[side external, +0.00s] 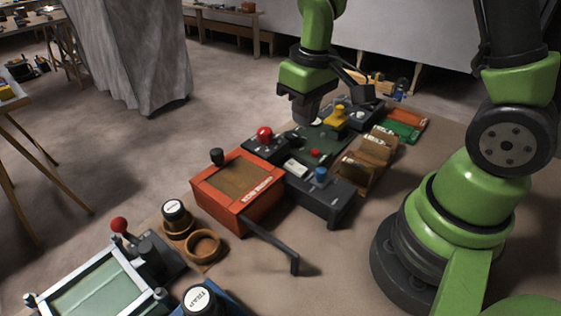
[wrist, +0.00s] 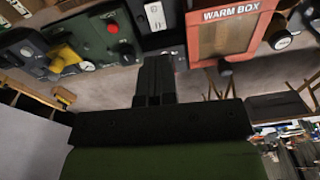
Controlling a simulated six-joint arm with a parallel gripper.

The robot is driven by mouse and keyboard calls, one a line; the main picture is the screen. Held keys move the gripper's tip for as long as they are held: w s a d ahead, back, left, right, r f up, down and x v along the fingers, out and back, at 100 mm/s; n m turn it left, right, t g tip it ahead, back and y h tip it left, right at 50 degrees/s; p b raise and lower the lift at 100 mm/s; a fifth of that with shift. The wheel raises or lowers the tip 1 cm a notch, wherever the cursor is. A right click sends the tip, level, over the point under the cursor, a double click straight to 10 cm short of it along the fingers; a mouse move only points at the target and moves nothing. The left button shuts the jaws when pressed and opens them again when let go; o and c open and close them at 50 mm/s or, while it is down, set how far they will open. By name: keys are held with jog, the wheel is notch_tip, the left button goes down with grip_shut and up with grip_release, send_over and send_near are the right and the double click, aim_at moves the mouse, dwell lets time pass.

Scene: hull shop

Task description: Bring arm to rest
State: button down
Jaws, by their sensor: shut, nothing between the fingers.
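My gripper (side external: 306,108) is at the end of my green arm, above the group of control boxes in the side external view. In the wrist view my gripper (wrist: 154,62) shows as dark fingers pressed together, with nothing between them. In the side external view the fingertips are partly lost against the dark boxes behind them, and I cannot tell their exact height above the boxes.
An orange warm box (side external: 238,187) has a black handle sticking out in front. A box with a red knob (side external: 264,135), one with a yellow knob (side external: 338,115) and one with a blue knob (side external: 321,174) stand close by. A framed tray (side external: 88,292) is at lower left.

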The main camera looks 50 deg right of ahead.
jog(key=s+a+r+m+t+y, duration=0.1)
jog(key=s+a+r+t, duration=0.1)
jog(key=s+r, duration=0.4)
jog(key=s+a+r+m+t, duration=0.2)
jog(key=s+r+t, duration=0.2)
jog(key=r, duration=0.5)
jog(key=shift+s+a+y, duration=0.25)
jog(key=shift+s+y, duration=0.15)
jog(key=shift+s, duration=0.8)
